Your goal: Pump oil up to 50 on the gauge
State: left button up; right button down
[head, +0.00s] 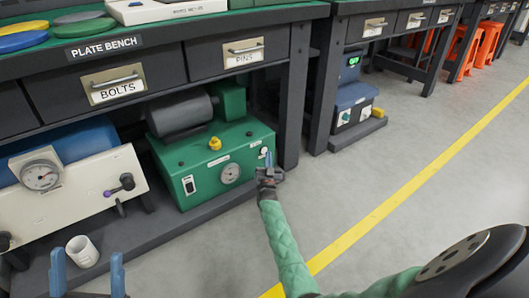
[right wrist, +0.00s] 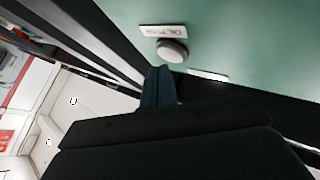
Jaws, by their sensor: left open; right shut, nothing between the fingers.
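The green oil unit (head: 215,165) sits on the low shelf under the bench. Its round white gauge (head: 231,173) is on the front; the needle is too small to read. In the right wrist view, a round pale button (right wrist: 172,50) sits on the green face under a label starting "OIL" (right wrist: 163,31). My right gripper (head: 267,170) is shut and empty at the unit's right front; its fingertips also show in the right wrist view (right wrist: 158,78), just below the button. I cannot tell whether they touch it. My left gripper (head: 88,270) is open and empty at the bottom left.
A cream panel with another gauge (head: 40,176) stands left of the unit. A white mug (head: 82,250) is on the shelf near my left gripper. A bench leg (head: 295,95) rises close to the unit's right side. The floor (head: 350,180) to the right is clear.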

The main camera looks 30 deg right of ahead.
jog(key=shift+w, duration=0.3)
jog(key=shift+w, duration=0.4)
dwell(0.6)
jog(key=shift+s, duration=0.1)
jog(key=shift+s+p, duration=0.5)
jog(key=shift+s, duration=0.2)
dwell(0.3)
